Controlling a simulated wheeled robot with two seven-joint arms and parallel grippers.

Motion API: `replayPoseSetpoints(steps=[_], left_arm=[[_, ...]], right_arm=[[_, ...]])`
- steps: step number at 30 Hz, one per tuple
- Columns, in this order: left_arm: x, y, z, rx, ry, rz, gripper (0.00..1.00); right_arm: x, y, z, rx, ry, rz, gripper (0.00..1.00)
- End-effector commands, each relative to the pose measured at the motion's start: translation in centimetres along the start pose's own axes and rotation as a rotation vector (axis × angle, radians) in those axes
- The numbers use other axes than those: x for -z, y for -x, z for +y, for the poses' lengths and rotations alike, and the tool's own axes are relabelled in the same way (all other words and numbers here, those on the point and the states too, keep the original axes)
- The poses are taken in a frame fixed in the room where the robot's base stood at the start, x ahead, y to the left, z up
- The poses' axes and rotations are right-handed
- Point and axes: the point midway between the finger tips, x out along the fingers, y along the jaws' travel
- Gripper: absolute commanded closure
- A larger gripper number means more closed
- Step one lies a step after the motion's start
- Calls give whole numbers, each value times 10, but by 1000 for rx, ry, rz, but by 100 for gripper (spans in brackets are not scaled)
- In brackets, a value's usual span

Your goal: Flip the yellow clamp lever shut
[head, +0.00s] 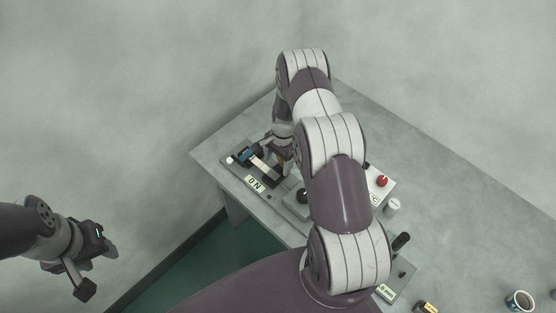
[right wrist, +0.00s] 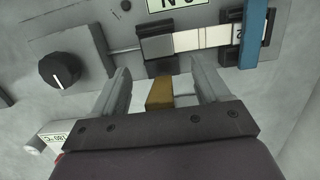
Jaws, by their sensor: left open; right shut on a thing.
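The yellow clamp lever (right wrist: 160,93) shows as a small yellow block between the fingers of my right gripper (right wrist: 160,66) in the right wrist view. In the head view my right gripper (head: 277,154) is over the right end of the clamp fixture (head: 232,173), and the arm hides part of the area. The fixture carries a white strip (right wrist: 205,38) with dark blocks and a blue piece (right wrist: 252,35). My left gripper (head: 97,270) is open and empty, off the table at the left.
A black knob (right wrist: 62,70) sits beside the fixture. A red button (head: 382,181), a white cylinder (head: 392,206) and a black-handled lever (head: 401,241) stand right of my arm. A cup (head: 519,301) stands at the lower right. The table's back right is clear.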

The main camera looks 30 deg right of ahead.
Motion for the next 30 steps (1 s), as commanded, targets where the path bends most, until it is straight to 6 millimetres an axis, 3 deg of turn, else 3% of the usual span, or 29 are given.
replayPoseSetpoints(steps=[14,15,16,25,30], left_arm=[[0,-1,0,0,0,0,55],[0,-1,0,0,0,0,55],[0,-1,0,0,0,0,55],[0,-2,0,0,0,0,55],[-2,-13,0,0,0,0,55]], right_arm=[[-3,-5,5,-13,-1,-10,80],[-3,-5,5,-13,-1,-10,12],[-3,-5,5,-12,-1,-10,2],[-1,0,2,-4,0,-3,0],[0,24,1,-2,0,-1,0]])
